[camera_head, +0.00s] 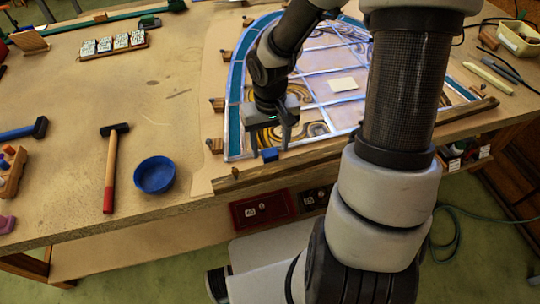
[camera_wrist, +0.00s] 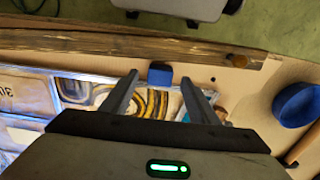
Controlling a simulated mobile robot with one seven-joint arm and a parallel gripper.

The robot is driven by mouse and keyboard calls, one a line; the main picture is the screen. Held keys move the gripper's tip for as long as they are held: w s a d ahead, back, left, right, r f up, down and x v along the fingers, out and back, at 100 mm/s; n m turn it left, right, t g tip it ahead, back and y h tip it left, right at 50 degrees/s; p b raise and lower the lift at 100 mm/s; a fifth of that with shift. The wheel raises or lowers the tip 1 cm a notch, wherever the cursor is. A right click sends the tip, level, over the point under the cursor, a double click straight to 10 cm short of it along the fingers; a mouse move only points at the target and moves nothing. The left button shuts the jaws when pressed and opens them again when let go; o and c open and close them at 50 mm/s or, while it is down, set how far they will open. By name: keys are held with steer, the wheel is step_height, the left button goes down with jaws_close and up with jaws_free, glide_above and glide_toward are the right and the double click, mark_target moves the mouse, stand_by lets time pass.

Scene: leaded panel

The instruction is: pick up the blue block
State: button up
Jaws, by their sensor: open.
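The small blue block (camera_head: 270,154) lies near the front edge of the leaded panel (camera_head: 313,131), close to the wooden strip along the bench front. My gripper (camera_head: 268,138) points down over the panel, just behind the block in the head view. In the wrist view the blue block (camera_wrist: 160,75) shows between and slightly beyond the two fingertips of my gripper (camera_wrist: 159,84), with clear gaps on both sides. The jaws are open and empty. I cannot tell how far the fingertips are above the block.
A wooden strip (camera_head: 245,181) runs along the bench front. A blue bowl (camera_head: 155,174) and a hammer (camera_head: 111,165) lie to the left, with bare bench between bowl and panel. Small wooden blocks (camera_head: 215,145) edge the panel. A pale card (camera_head: 343,84) lies on it.

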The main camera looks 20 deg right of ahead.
step_height(320, 180, down, 2)
steer(key=shift+c, duration=0.2)
steer(key=c, duration=1.1)
steer(key=shift+r, duration=0.1)
